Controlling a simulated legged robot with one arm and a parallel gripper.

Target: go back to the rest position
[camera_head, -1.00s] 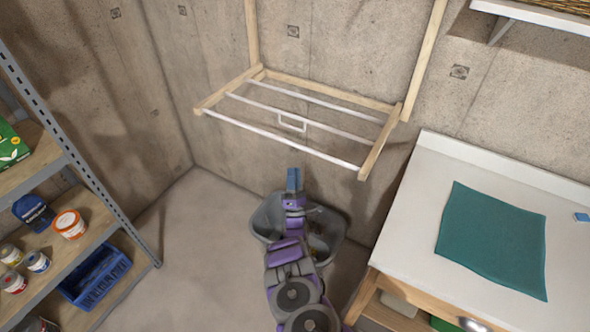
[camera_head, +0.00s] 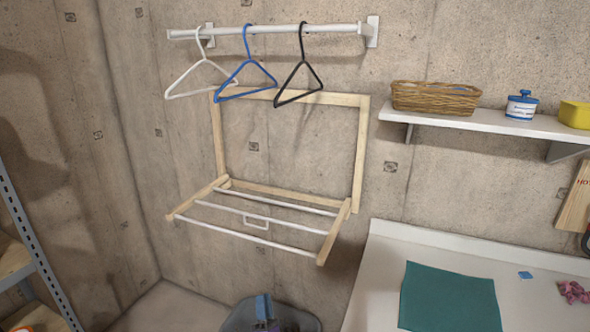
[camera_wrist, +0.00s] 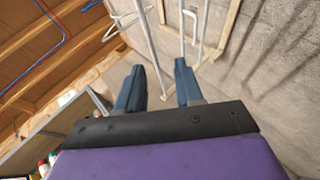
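My gripper (camera_wrist: 160,85) shows in the wrist view with its two blue-grey fingers apart and nothing between them. In the head view only the blue tip of my gripper (camera_head: 264,307) shows at the bottom edge, in front of the grey tub. The fold-down wooden drying rack (camera_head: 258,222) with white bars is open on the wall above it. The rack's bars also show beyond the fingers in the wrist view (camera_wrist: 197,35). My gripper appears apart from the rack.
A grey tub (camera_head: 236,318) stands on the floor below the rack. A white counter (camera_head: 375,275) with a teal cloth (camera_head: 448,297) is at right. A metal shelf unit (camera_head: 38,255) is at left. White, blue and black hangers (camera_head: 245,80) hang on a wall rail (camera_head: 270,30).

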